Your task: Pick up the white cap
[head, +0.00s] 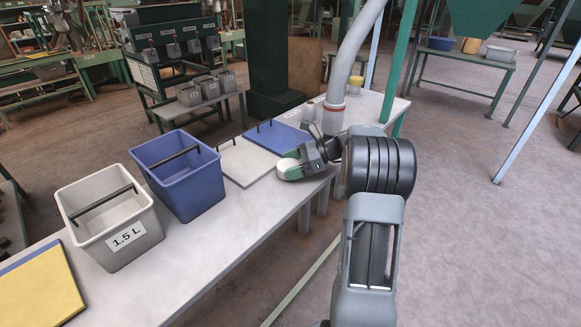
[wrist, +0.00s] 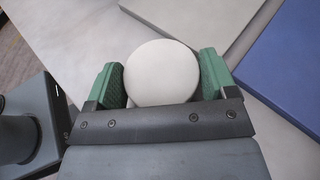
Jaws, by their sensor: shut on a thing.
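The white cap (wrist: 162,73) is round and pale. In the wrist view it sits between the two green fingers of my gripper (wrist: 163,85), with a finger against each side. In the head view the white cap (head: 288,167) shows at the tip of my gripper (head: 290,170), over the table near its front edge, just right of the white lid. My gripper is shut on the cap. I cannot tell whether the cap touches the table. Its underside is hidden.
On the table (head: 235,235) stand a grey bin marked 1.5 L (head: 128,235) and a blue bin (head: 190,190), both with handles. A white lid (head: 240,163), a blue lid (head: 277,137) and a yellow lid (head: 45,295) lie flat. A grey pipe (head: 345,70) descends behind my gripper.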

